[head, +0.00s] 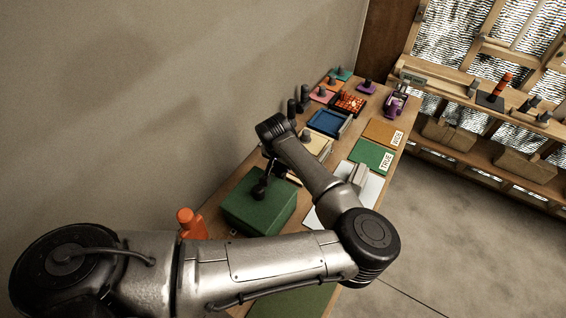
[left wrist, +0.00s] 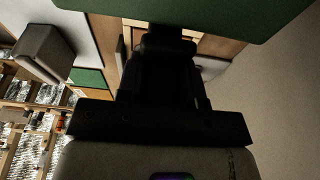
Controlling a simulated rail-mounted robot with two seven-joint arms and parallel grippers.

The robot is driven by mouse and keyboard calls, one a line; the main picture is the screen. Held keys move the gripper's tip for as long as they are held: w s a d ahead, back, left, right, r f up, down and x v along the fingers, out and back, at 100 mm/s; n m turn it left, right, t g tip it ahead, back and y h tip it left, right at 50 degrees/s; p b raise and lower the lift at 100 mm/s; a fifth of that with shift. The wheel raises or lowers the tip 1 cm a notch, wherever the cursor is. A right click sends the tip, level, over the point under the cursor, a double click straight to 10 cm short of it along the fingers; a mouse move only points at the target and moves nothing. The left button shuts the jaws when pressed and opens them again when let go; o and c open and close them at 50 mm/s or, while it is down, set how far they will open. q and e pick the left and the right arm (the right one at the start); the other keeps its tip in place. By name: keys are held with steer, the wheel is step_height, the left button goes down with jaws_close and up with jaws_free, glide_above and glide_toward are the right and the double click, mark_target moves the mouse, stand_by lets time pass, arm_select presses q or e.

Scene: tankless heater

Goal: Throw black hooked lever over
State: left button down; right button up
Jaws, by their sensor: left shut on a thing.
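A green box (head: 256,211) stands on the wooden workbench, and a black hooked lever (head: 260,188) rises from its top. My left gripper (head: 270,166) reaches down to the lever from above, below the dark wrist, and is shut on it. In the left wrist view the dark gripper (left wrist: 166,36) points at the green box (left wrist: 235,12) along the top edge. The gripper and lever are both black there, so I cannot tell the exact grip. My right gripper is not in view.
An orange bottle-like object (head: 190,222) stands left of the green box. Beyond my forearm are a blue tray (head: 327,122), a green sheet labelled TRUE (head: 370,154) and an orange sheet (head: 380,132). The wall runs close along the bench's left side. Floor is free at right.

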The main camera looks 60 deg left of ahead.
arm_select(q)
steer(key=c, duration=0.8)
jaws_free()
steer(key=shift+o, duration=0.2)
steer(key=p+v, duration=0.3)
steer(key=v, duration=0.3)
steer(key=shift+r, duration=0.4)
steer(key=p+v, duration=0.1)
steer(key=v, duration=0.6)
steer(key=shift+d, duration=0.1)
